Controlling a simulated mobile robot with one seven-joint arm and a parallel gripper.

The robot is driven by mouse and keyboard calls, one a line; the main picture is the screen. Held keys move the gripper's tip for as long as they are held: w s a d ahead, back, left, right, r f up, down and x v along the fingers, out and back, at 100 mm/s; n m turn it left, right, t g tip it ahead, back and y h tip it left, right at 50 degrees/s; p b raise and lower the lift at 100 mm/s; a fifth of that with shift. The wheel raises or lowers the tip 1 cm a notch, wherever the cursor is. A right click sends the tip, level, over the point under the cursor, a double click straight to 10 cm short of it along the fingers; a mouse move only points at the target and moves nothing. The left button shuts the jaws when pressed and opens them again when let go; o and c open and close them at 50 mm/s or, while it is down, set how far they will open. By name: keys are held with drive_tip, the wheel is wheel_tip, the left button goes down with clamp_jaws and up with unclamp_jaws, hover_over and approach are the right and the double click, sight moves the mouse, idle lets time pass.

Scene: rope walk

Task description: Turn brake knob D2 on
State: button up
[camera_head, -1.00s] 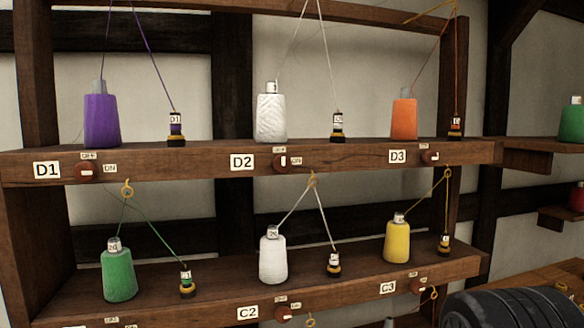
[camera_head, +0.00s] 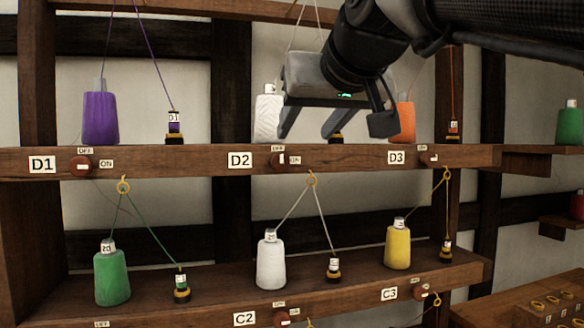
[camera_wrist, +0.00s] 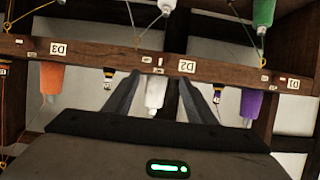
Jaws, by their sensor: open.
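Brake knob D2 (camera_head: 276,160) is a red-brown round knob with a white mark that looks upright, on the upper shelf's front edge. An OFF tag (camera_head: 278,148) sits above it and an ON tag (camera_head: 294,160) to its right. The D2 label (camera_head: 240,160) is on its left. In the inverted wrist view, the D2 label (camera_wrist: 187,66) shows near the fingertips; the knob is too small to read there.
Knobs D1 (camera_head: 80,164) and D3 (camera_head: 428,158) share the shelf edge. A white spool (camera_head: 268,118) and an orange spool (camera_head: 407,122) stand behind my gripper, partly hidden. Threads run upward there. A yellow ring (camera_head: 312,179) hangs below the upper shelf.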

drive_tip(key=p, duration=0.2)
approach(282, 160)
drive_tip(key=x, duration=0.9)
drive_tip(key=shift+r, duration=0.1)
drive_tip(key=shift+s, duration=0.1)
drive_tip(key=shift+c, duration=0.2)
drive_tip(key=c, duration=1)
